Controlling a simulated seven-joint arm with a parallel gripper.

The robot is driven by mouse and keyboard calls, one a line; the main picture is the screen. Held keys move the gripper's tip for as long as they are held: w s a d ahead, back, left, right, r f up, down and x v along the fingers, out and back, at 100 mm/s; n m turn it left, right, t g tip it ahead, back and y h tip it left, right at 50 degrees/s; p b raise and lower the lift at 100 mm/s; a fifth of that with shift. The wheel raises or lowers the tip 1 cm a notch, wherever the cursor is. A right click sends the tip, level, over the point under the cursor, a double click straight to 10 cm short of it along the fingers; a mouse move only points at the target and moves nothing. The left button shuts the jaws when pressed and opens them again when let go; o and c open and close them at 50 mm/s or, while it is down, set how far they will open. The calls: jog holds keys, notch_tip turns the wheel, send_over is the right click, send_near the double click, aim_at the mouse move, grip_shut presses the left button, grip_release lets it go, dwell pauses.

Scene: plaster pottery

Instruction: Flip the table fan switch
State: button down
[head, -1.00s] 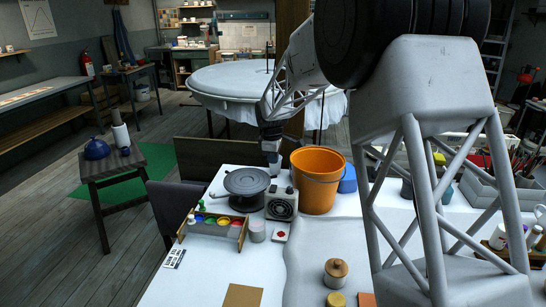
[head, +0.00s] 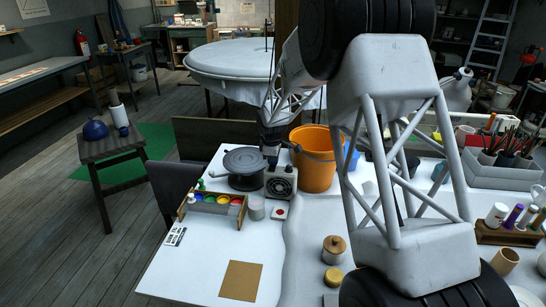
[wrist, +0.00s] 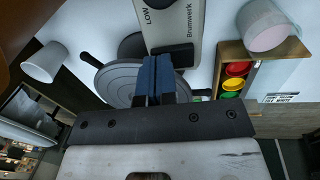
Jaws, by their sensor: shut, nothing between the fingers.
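The table fan (head: 281,184) is a small pale box with a round dark grille on its front, standing on the white table. My gripper (head: 271,160) is just above and behind the fan's top in the head view. In the wrist view its blue-tipped fingers (wrist: 156,72) are shut together and empty. They point at the fan's pale top (wrist: 178,22), which carries the words LOW and Brumwerk. A small dark part shows just beyond the fingertips; I cannot tell whether they touch it. The switch position is unclear.
A dark grey turntable (head: 246,163) stands left of the fan and an orange bucket (head: 313,165) right of it. In front are a paint tray (head: 214,203), a pale cup (head: 256,209) and a white pad with a red spot (head: 279,213).

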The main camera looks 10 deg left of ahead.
jog(key=shift+f, duration=0.1)
dwell(0.4)
jog(key=shift+f+g, duration=0.2)
jog(key=shift+g, duration=0.2)
jog(key=shift+s, duration=0.15)
jog(key=shift+s+r, duration=0.15)
jog(key=shift+s, duration=0.4)
dwell(0.3)
notch_tip(320, 180, up, 14)
jog(key=w, duration=0.2)
dwell(0.5)
